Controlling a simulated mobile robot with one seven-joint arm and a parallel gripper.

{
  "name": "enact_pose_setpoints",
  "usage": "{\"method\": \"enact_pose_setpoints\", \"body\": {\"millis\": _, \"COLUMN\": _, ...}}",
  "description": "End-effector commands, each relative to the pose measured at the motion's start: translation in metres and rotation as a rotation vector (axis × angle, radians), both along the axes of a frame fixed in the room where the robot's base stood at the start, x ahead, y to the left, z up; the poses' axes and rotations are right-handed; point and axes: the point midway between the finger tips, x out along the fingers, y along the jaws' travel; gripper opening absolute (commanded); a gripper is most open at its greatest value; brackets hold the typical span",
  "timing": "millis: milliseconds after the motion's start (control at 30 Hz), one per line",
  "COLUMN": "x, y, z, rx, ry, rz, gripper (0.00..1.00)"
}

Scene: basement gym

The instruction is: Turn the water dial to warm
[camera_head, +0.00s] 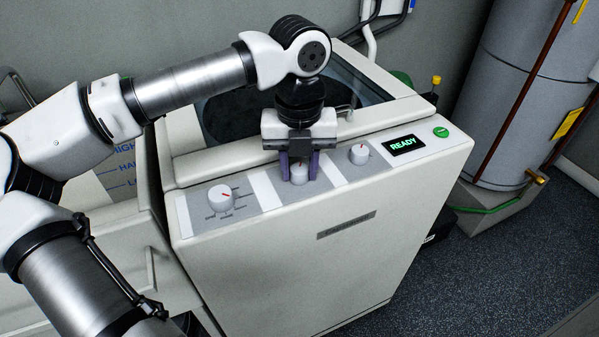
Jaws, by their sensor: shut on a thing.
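Three white dials sit along the sloped front panel of a white washing machine (340,260). My gripper (299,172) points down at the panel and is shut on the middle dial (299,175), one finger on each side of it. The gripper hides most of that dial, so its pointer and the markings around it cannot be read. The left dial (221,198) has a red pointer mark and lines around it. The right dial (359,154) is smaller and also has a red mark. Which dial is for water cannot be read from here.
A display (404,145) reads READY, with a green button (441,132) to its right. A white tub with level marks (100,190) stands at left. A grey tank (525,90) with pipes stands at right.

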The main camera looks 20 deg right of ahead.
Motion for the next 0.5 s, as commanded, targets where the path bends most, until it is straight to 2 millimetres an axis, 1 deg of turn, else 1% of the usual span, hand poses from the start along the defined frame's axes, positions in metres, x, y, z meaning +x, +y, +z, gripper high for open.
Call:
{"method": "enact_pose_setpoints", "body": {"millis": 200, "x": 0.0007, "y": -0.0001, "z": -0.0003, "rx": -0.002, "ry": -0.002, "rz": -0.095, "gripper": 0.09}}
{"method": "enact_pose_setpoints", "body": {"millis": 500, "x": 0.0008, "y": -0.0002, "z": 0.0009, "rx": -0.003, "ry": -0.002, "rz": -0.143, "gripper": 0.09}}
